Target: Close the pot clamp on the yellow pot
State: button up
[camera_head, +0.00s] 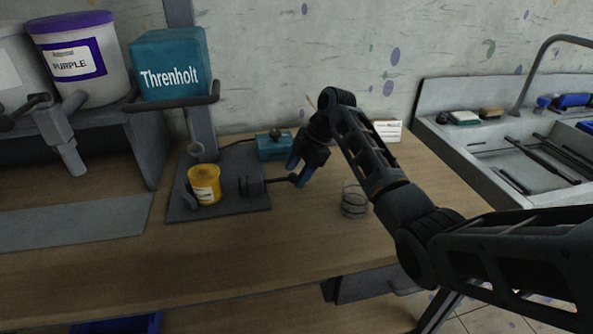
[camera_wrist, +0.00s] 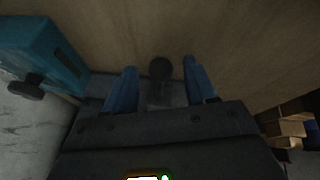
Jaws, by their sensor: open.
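The yellow pot (camera_head: 204,184) stands upright on a dark grey base plate (camera_head: 235,162) on the bench. The dark pot clamp (camera_head: 250,186) is on the same plate, to the right of the pot, with a visible gap between them. Its lever (camera_head: 277,181) points right and ends in a round dark knob (camera_wrist: 160,68). My gripper (camera_head: 298,173) is at the lever's end. In the wrist view, its blue fingers (camera_wrist: 160,84) are open, with the knob between them and space on both sides. The pot is not visible in the wrist view.
A teal box (camera_head: 274,147) with a dark knob stands behind the clamp; it also shows in the wrist view (camera_wrist: 42,57). A teal Threnholt container (camera_head: 170,64) is above the pot. The front of the bench is clear.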

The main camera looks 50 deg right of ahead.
jog(key=shift+w+a+f, duration=0.1)
jog(key=shift+f, duration=0.25)
jog(key=shift+c, duration=0.5)
grip_shut()
